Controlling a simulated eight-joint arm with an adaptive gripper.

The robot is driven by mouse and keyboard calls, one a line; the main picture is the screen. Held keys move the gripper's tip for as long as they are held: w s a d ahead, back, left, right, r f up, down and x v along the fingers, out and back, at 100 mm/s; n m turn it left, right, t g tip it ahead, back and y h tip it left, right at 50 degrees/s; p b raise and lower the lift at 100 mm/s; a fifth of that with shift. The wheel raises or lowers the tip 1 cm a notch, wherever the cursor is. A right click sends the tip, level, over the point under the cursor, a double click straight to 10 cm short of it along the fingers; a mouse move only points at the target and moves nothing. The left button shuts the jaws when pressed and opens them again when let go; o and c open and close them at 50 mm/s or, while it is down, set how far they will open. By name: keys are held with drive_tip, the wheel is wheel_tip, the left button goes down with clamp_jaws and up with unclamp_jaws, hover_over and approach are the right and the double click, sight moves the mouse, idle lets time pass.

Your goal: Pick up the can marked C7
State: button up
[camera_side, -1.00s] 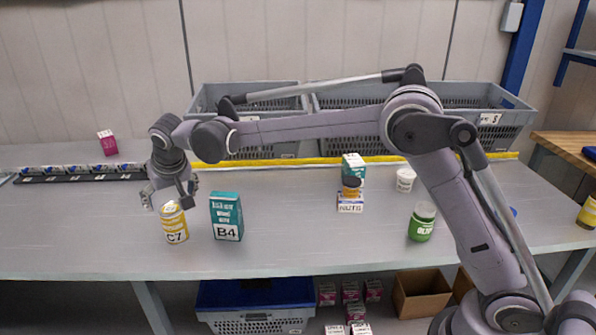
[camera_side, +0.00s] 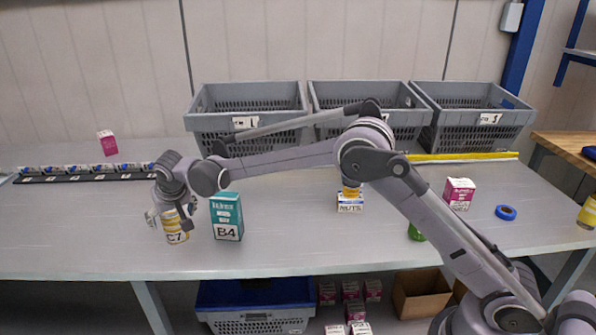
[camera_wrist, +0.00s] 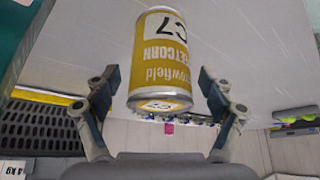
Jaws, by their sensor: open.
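The yellow can marked C7 (camera_side: 176,230) stands upright near the front left of the table. My gripper (camera_side: 172,222) is lowered over it from above, with its fingers around the can's upper part. In the wrist view, the can (camera_wrist: 160,60) appears upside down between the two spread fingers of my gripper (camera_wrist: 160,97). Gaps show between the can and each finger, so the jaws are open. The lower part of the can and its C7 label show below the fingers in the side view.
A teal box marked B4 (camera_side: 227,217) stands close to the right of the can. Several grey crates (camera_side: 250,143) line the back. A black strip with small items (camera_side: 90,175) lies at the back left. The table left of the can is clear.

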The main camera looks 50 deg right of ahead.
drive_tip(key=shift+c, duration=0.2)
drive_tip(key=c, duration=1.5)
